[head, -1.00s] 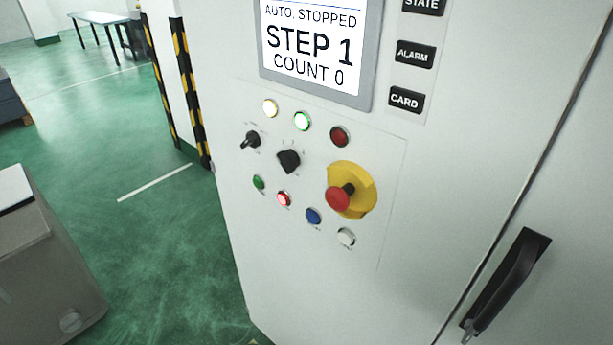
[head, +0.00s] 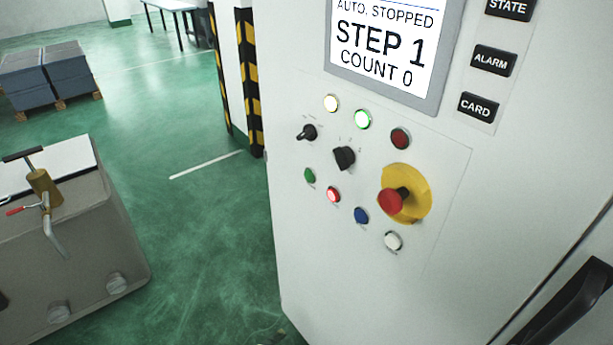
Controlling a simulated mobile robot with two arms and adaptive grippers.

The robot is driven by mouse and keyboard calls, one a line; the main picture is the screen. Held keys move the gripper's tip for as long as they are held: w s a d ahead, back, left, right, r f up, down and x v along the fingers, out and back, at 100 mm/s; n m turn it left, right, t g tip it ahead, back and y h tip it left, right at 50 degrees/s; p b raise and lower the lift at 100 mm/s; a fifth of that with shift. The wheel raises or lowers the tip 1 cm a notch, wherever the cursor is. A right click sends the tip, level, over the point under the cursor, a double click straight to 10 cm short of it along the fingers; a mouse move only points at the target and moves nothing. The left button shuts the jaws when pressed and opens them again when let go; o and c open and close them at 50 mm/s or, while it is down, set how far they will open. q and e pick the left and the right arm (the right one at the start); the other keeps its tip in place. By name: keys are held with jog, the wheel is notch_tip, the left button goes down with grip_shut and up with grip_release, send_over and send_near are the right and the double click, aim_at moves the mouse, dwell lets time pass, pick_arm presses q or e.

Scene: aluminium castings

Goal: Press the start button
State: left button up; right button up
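A white control cabinet (head: 300,262) carries a panel of lamps, switches and buttons. A small green button (head: 309,175) sits at the left of the lower row; its label is too small to read. A lit red button (head: 333,194), a blue button (head: 361,215) and a white button (head: 393,240) follow it down to the right. The screen (head: 388,45) reads "AUTO, STOPPED", "STEP 1", "COUNT 0". Above the buttons are a lit yellowish lamp (head: 331,103), a lit green lamp (head: 362,119) and a dark red lamp (head: 401,138). Neither gripper is in view.
A red emergency stop (head: 391,201) on a yellow plate (head: 415,206) protrudes near the buttons. Two black selectors (head: 344,157) sit above them. A black door handle (head: 565,305) is at lower right. A grey unit (head: 75,260) stands left; green floor lies between.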

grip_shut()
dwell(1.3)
